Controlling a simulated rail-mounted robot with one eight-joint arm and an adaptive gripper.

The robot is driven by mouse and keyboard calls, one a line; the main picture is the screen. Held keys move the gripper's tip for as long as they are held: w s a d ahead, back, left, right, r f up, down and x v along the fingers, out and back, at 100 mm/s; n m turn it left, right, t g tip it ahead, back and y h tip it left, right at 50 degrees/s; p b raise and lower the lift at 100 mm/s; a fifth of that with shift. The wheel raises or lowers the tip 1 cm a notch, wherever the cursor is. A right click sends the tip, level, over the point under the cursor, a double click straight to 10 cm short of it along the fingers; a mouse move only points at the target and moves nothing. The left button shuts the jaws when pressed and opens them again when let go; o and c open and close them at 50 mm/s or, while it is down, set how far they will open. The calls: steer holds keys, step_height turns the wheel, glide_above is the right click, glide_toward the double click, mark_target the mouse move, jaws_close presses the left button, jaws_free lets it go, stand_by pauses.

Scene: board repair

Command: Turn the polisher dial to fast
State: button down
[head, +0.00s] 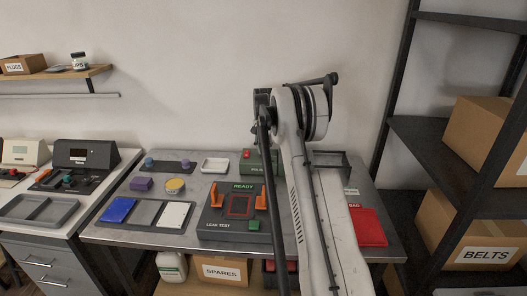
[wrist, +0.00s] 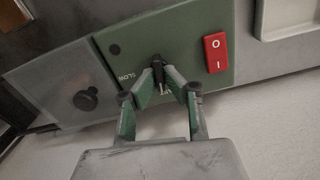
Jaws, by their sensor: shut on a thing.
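A second label beside the dial is mostly covered by the fingers. The dial's exact pointing is hard to tell. In the head view my gripper is hidden.
A leak tester (head: 218,227) showing "READY", with orange clamps, sits in front of the polisher. A white tray (head: 215,164) lies left of it and a red tray (head: 368,228) to the right. In the wrist view a grey box with a black knob (wrist: 86,100) adjoins the panel.

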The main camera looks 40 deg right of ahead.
steer(key=shift+n, duration=0.7)
steer(key=c, duration=1.8)
jaws_free()
steer(key=shift+c, duration=0.2)
steer(key=shift+r, duration=0.15)
step_height(320, 180, up, 12)
